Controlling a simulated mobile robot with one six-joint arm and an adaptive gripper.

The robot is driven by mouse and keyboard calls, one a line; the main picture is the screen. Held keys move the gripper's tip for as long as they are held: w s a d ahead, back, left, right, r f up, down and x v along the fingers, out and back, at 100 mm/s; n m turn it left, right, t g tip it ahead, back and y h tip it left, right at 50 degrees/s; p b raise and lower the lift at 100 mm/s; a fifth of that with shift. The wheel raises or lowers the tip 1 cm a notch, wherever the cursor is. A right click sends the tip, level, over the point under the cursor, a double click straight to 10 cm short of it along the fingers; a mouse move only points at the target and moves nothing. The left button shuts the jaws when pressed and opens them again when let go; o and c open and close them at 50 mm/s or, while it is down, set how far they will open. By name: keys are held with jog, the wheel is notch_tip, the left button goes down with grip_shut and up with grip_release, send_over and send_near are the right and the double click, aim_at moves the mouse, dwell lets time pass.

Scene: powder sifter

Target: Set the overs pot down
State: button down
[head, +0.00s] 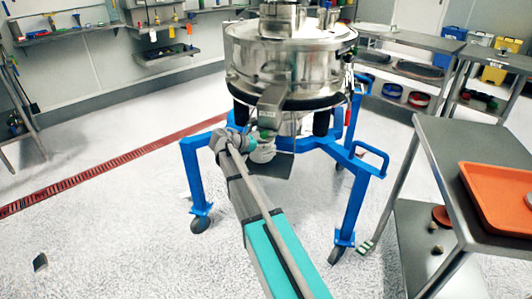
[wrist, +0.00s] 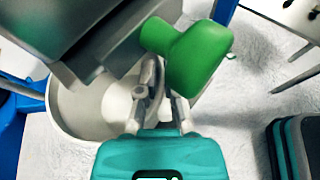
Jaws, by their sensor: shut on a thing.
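The overs pot (wrist: 62,118) is a pale, round, open vessel in the wrist view, below and left of my fingers. A lighter area shows inside it, and the sifter's grey spout (wrist: 95,40) covers its far part. A green handle-like piece (wrist: 198,55) shows at my fingertips; I cannot tell exactly how it joins the pot. The pot's base is hidden.
The sifter stands on a blue wheeled frame (head: 192,175). A steel table (head: 435,150) with an orange tray (head: 500,195) is at the right. Shelving (head: 400,62) stands behind. The pale floor at left is mostly clear, with a red drain strip (head: 95,170) and a small dark object (head: 40,262).

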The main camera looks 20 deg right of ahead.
aim_at(259, 151)
jog(key=shift+f+b, duration=1.8)
jog(key=shift+f, duration=0.1)
jog(key=c, duration=0.8)
grip_release()
jog(key=shift+r, duration=0.2)
jog(key=shift+a+r, duration=0.15)
jog(key=shift+a, duration=0.15)
jog(key=p+v, duration=0.4)
jog(key=v, duration=0.7)
jog(key=shift+a+p, duration=0.15)
jog(key=shift+p, duration=0.2)
